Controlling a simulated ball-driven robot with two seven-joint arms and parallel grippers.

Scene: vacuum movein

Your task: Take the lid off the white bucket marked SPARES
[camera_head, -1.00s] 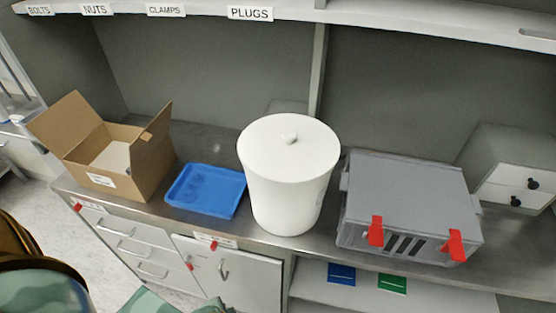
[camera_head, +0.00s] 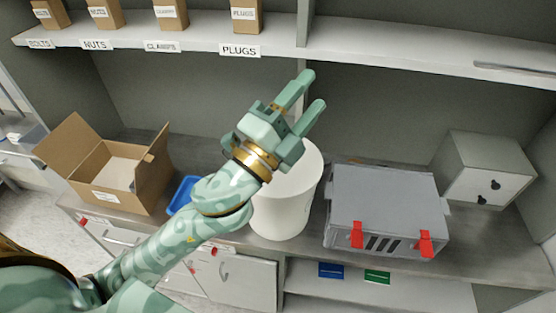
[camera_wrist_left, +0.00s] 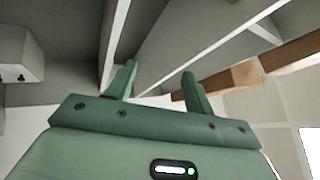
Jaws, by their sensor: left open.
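The white bucket (camera_head: 282,214) stands upright on the metal counter, with its white lid (camera_head: 309,167) on top. My left arm crosses in front of it and hides much of the lid, its knob and the left part of the bucket. No marking is readable on the bucket. My left gripper (camera_head: 306,88) is open and empty, raised in front of the bucket in the head view, with its fingers pointing up and to the right. In the left wrist view the two fingers (camera_wrist_left: 160,85) are apart with nothing between them. The right gripper is not in view.
An open cardboard box (camera_head: 155,190) and a partly hidden blue tray (camera_head: 183,193) are left of the bucket. A grey case (camera_head: 383,205) with red latches is close on its right, then a small drawer unit (camera_head: 487,172). A labelled shelf (camera_head: 390,50) runs above.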

